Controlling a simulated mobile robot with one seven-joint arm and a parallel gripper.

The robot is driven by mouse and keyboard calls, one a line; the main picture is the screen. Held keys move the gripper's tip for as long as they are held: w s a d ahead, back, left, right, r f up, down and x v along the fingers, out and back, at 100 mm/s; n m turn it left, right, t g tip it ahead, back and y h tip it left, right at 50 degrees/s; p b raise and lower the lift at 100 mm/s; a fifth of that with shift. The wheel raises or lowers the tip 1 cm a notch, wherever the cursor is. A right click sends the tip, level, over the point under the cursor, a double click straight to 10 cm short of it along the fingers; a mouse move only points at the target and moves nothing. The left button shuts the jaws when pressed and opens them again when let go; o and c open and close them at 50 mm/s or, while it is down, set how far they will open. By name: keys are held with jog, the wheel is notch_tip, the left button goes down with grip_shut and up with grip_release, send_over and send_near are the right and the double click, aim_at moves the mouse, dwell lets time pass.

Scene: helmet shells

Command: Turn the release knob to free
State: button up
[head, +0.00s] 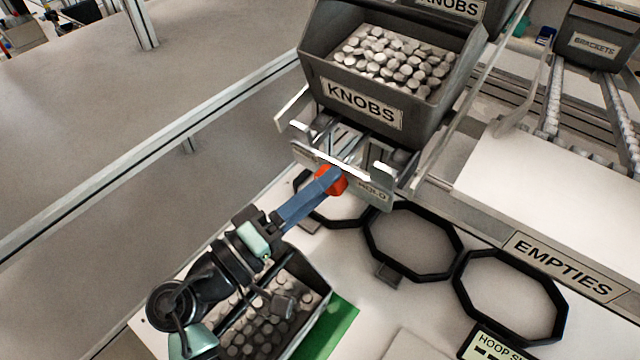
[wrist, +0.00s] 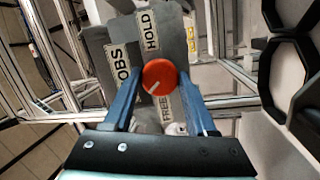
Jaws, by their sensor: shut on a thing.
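The red round release knob (wrist: 159,75) sits on a grey plate (wrist: 176,48) below the KNOBS bin. In the wrist view the plate reads HOLD above the knob and FREE below it. A white line on the knob's face slants toward the lower left, off to the left of the FREE lettering. My gripper (wrist: 158,80) has its blue fingers on either side of the knob and is shut on it. In the head view my gripper (head: 327,181) reaches up from the lower left and partly hides the knob (head: 336,179) and the plate (head: 372,190).
The KNOBS bin (head: 318,92), full of grey knobs, stands just above the plate. A second bin (head: 318,272) of dark pieces lies beneath my arm. Black octagonal hoops (head: 412,206) lie to the right, near the EMPTIES label (head: 563,265). Metal rails flank the plate.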

jog(key=shift+n, duration=0.6)
dwell(0.3)
jog(key=o, duration=1.3)
jog(key=shift+o, duration=0.2)
jog(key=shift+s+a, duration=0.1)
jog(key=b+v, duration=0.2)
jog(key=v, duration=1)
jog(key=shift+s+a+f, duration=0.2)
jog(key=shift+a, duration=0.1)
